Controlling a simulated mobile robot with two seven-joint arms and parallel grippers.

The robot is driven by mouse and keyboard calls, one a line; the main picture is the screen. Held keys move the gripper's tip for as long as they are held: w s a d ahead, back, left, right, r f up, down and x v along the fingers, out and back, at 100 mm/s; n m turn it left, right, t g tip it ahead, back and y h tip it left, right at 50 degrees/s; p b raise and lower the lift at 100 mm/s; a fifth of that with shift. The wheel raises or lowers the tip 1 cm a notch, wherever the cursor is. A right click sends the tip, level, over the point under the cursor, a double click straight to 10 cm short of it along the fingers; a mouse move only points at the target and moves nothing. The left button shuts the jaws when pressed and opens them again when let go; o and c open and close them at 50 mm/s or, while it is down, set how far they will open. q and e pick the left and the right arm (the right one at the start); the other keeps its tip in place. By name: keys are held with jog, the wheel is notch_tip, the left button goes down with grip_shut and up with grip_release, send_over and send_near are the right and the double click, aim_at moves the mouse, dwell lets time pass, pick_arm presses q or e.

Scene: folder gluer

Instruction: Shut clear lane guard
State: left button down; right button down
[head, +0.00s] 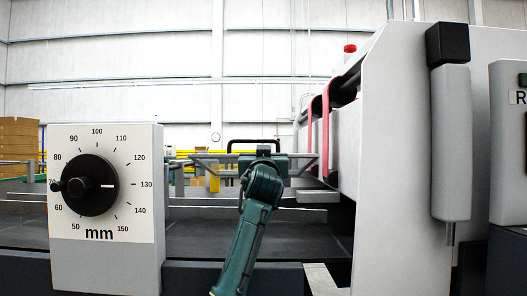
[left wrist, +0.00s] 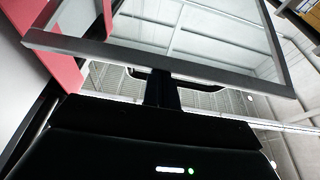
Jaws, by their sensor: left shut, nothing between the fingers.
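The clear lane guard (head: 303,158) is a see-through panel in a grey frame, seen nearly edge-on over the lane in the head view. In the left wrist view its grey frame (left wrist: 90,48) crosses above my fingers. A black handle (head: 232,146) stands at the guard, partly hidden by my wrist; part of it also shows behind my fingers in the left wrist view. My left gripper (head: 263,150) is shut and empty at the guard's frame, its fingers (left wrist: 162,88) just below the bar. I cannot tell whether they touch. My right gripper is not in view.
A grey box with a black mm dial (head: 92,185) stands at the left. The machine's tall light housing (head: 390,150) and pink-red curved parts (head: 326,130) rise at the right. The dark lane bed (head: 195,235) lies below the guard.

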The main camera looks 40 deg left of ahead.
pick_arm(q)
jog(key=shift+s+d+f+b, duration=0.1)
jog(key=shift+f+b, duration=0.3)
jog(key=shift+f, duration=0.5)
jog(key=shift+s+d+f+b, duration=0.15)
jog(key=shift+f+b, duration=0.3)
jog(key=shift+f, duration=0.45)
jog(key=shift+s+d+f+b, duration=0.1)
jog(key=shift+f+b, duration=0.3)
jog(key=shift+f, duration=0.5)
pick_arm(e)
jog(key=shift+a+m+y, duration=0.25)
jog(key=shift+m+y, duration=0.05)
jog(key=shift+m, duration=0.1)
